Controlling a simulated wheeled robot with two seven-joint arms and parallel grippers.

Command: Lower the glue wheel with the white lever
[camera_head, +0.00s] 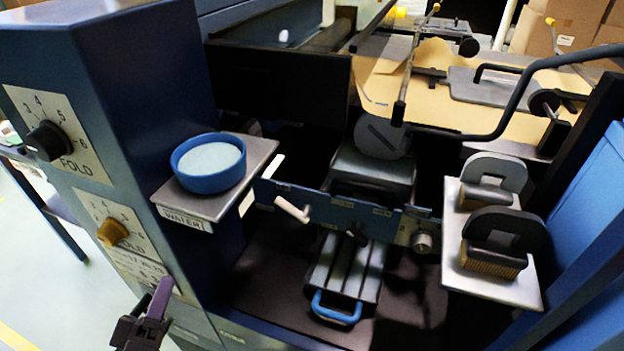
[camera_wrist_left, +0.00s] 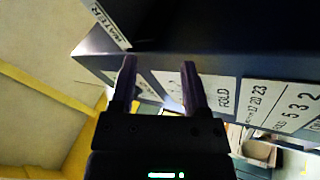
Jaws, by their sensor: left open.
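A short white lever (camera_head: 292,208) sticks out from the front of the blue cross plate (camera_head: 330,209), left of its middle. A round grey disc (camera_head: 380,138) with a dark slot stands behind the plate; I cannot tell whether it is the glue wheel. My left gripper (camera_head: 158,296) is at the lower left of the head view, in front of the blue cabinet and well apart from the lever. In the left wrist view its two fingers (camera_wrist_left: 158,77) are spread with nothing between them, facing the labelled panel. The lever does not show there. My right gripper is not in view.
A blue bowl (camera_head: 208,163) stands on the metal WATER shelf (camera_head: 178,205), between my gripper and the lever. Two brushes (camera_head: 493,181) (camera_head: 499,242) rest on a right shelf (camera_head: 451,226). A blue-handled tray (camera_head: 338,309) lies below the plate. Dials (camera_head: 47,141) (camera_head: 112,232) jut from the cabinet.

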